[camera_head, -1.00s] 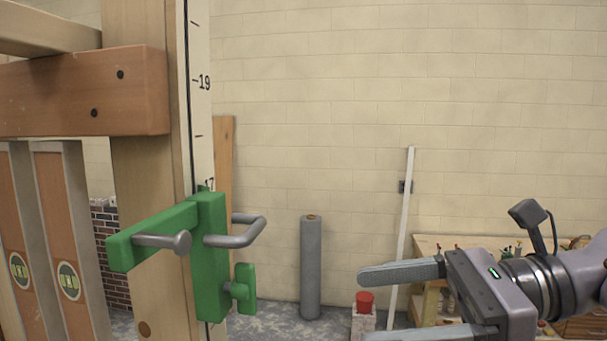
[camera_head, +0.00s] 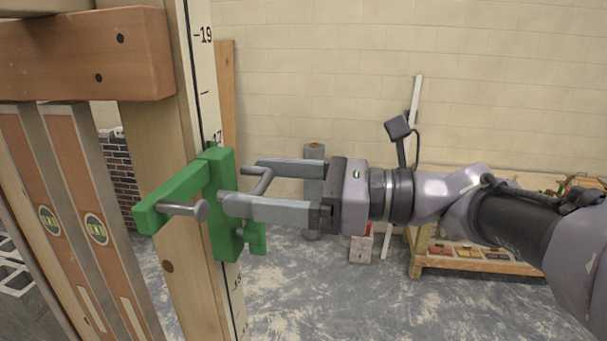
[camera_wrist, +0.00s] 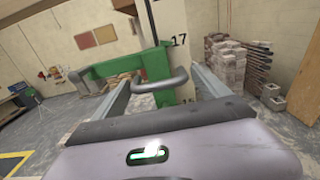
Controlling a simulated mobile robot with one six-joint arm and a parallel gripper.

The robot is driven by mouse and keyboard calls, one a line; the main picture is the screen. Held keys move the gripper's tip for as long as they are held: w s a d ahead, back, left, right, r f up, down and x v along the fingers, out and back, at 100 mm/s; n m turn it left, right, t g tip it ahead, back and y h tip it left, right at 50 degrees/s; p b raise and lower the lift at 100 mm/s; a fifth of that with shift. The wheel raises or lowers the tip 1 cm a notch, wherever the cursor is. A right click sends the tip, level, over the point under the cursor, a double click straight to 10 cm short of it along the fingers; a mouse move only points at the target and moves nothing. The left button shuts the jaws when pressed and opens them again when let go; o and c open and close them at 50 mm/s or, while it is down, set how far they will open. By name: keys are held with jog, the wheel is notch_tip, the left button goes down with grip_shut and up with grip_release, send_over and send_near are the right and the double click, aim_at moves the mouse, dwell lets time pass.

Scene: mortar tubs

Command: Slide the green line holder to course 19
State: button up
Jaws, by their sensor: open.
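The green line holder (camera_head: 222,200) sits on the marked pole (camera_head: 201,75), its top near the 17 mark. Mark 19 shows higher on the pole. A grey metal handle (camera_head: 262,183) sticks out from the holder's right side, and a grey peg (camera_head: 185,209) from its left arm. My gripper (camera_head: 238,182) is open, its two fingers reaching to the handle, one on each side of it. In the wrist view the handle (camera_wrist: 160,84) lies between the fingers with gaps beside it. The green knob (camera_head: 256,238) is partly hidden behind the near finger.
A wooden crosspiece (camera_head: 85,55) is fixed across the post above the holder. Two spirit levels (camera_head: 97,225) lean at the left. A workbench (camera_head: 480,258) stands behind my arm.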

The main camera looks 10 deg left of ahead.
jog(key=shift+a, duration=0.1)
jog(key=c, duration=1.8)
notch_tip(320, 180, up, 14)
jog(key=p, duration=0.9)
jog(key=shift+f+p, duration=0.15)
jog(key=shift+p, duration=0.2)
jog(key=o, duration=1.8)
jog(key=shift+f, duration=0.15)
